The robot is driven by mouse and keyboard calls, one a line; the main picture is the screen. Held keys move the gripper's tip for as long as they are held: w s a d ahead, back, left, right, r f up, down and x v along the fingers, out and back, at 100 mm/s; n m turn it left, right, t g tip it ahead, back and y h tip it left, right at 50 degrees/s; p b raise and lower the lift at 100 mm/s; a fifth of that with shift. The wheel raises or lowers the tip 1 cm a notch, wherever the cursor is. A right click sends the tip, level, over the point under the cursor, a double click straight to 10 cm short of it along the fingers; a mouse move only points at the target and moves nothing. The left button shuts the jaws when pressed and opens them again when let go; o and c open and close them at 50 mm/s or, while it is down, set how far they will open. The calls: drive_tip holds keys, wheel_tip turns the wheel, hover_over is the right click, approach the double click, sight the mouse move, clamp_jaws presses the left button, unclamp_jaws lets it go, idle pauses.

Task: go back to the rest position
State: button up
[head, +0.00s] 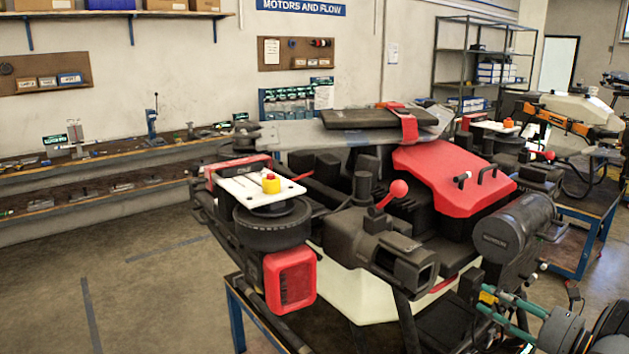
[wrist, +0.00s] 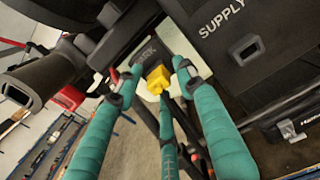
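My gripper (head: 487,300) is at the lower right of the head view, beside the drone's black and red body (head: 450,178).
A black cylinder (head: 512,232) lies close above my gripper. A black box marked SUPPLY (wrist: 232,45) is near on the right. The drone stands on a blue-framed stand (head: 238,318). Benches (head: 100,190) line the left wall. Open floor (head: 150,285) lies at left.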

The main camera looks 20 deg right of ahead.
drive_tip(key=shift+s+d, duration=0.1)
drive_tip(key=shift+s, duration=0.2)
drive_tip(key=v, duration=1.2)
drive_tip(key=x, duration=1.2)
drive_tip(key=shift+w, duration=0.1)
drive_tip(key=shift+v, duration=0.95)
drive_tip(key=v, duration=0.6)
drive_tip(key=shift+s+p, duration=0.2)
drive_tip(key=shift+p, duration=0.15)
